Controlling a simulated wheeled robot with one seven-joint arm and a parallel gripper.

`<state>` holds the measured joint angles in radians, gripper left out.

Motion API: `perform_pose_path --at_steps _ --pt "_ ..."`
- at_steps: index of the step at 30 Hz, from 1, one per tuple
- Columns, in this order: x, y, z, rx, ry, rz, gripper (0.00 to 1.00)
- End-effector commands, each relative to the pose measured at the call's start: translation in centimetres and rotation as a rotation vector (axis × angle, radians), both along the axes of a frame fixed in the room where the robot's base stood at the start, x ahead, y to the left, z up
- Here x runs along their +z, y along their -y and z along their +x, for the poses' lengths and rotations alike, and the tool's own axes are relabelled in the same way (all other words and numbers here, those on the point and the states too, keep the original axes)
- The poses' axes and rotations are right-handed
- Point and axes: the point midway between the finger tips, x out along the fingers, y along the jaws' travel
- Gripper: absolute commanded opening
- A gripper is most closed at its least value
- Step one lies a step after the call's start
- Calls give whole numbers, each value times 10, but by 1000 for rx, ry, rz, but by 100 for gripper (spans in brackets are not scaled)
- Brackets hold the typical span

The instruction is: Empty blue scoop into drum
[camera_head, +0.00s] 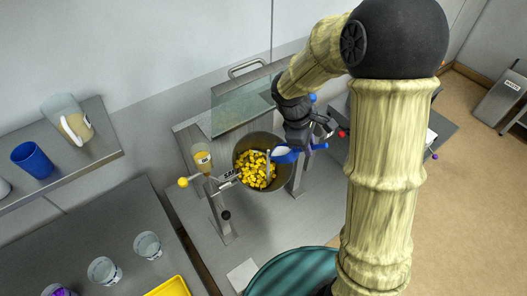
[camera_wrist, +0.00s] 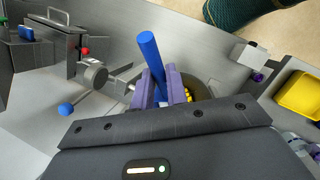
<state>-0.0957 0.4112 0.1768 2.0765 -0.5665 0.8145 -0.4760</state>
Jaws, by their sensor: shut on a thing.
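The blue scoop (camera_head: 285,155) shows in the head view at the right rim of the drum, with pale contents in its bowl. Its blue handle (camera_wrist: 151,52) rises between the purple fingers of my gripper (camera_wrist: 163,88) in the wrist view. My gripper is shut on that handle. In the head view my gripper (camera_head: 318,136) is partly hidden by my arm. The round drum (camera_head: 280,186) holds many yellow pieces (camera_head: 255,170). In the wrist view the drum (camera_wrist: 199,92) is mostly hidden behind my gripper.
A clear hood panel (camera_head: 240,105) stands behind the drum. A yellow-knobbed lever (camera_head: 183,182) and a funnel of yellowish material (camera_head: 203,160) are left of it. A shelf (camera_head: 100,152) carries a jug (camera_head: 70,122) and a blue cup (camera_head: 32,160). A yellow tray (camera_head: 170,288) lies in front.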

Motion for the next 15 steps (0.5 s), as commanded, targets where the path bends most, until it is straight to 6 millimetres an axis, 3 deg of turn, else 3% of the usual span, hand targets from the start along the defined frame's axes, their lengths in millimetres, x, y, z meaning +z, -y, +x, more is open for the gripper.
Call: perform_pose_path --at_steps 15 --pt "6 -3 2 -7 -29 -49 0"
